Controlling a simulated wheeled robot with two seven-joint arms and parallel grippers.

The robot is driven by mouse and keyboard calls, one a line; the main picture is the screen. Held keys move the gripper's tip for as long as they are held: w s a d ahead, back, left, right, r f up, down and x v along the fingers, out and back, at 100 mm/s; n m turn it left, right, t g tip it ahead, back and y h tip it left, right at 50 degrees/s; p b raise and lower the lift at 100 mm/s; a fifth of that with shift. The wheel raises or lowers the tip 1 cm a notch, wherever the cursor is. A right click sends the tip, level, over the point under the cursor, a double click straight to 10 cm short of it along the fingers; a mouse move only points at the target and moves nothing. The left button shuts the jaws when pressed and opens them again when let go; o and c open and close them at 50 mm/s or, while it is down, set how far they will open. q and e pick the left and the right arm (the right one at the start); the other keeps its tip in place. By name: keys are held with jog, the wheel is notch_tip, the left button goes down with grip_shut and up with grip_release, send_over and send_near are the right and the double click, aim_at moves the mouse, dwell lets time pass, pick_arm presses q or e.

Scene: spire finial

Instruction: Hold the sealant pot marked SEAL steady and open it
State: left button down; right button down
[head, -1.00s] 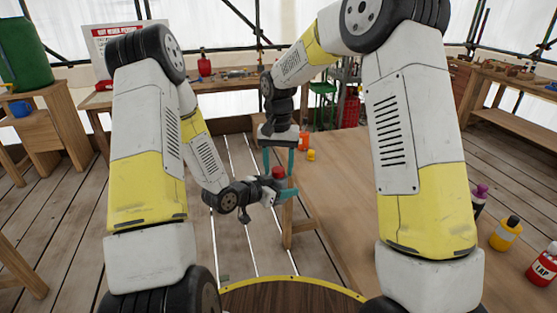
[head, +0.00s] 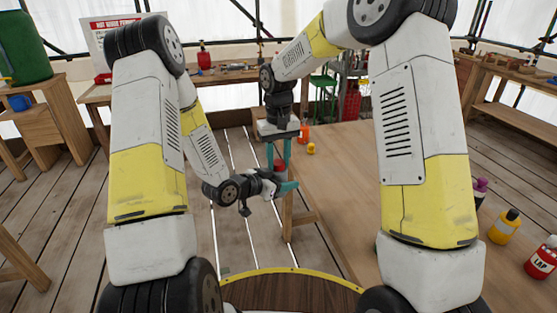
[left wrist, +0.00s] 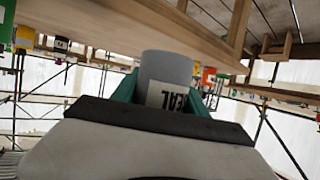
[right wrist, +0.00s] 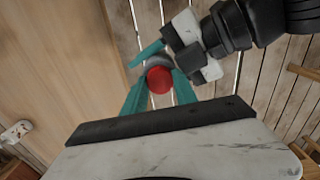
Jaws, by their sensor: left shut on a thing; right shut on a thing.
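The sealant pot is a grey cylinder (left wrist: 166,66) with a white label reading SEAL, upside down in the left wrist view. Its red lid (right wrist: 160,80) shows from above in the right wrist view and small in the head view (head: 280,165). My left gripper (head: 286,187) is shut around the pot's body from the side, off the table's left edge. My right gripper (right wrist: 160,88) points down from above, its teal fingers shut on either side of the lid. The lid appears seated on the pot; the seam is hidden by the fingers.
The wooden table (head: 350,190) lies right of the pot. On it stand an orange bottle (head: 304,133), a small yellow pot (head: 311,148), and at the right a yellow bottle (head: 503,227) and a red LAP bottle (head: 543,258). Plank floor lies open at left.

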jog(key=shift+d+r, duration=0.1)
jog(key=shift+r, duration=0.05)
dwell(0.6)
jog(key=shift+r, duration=0.95)
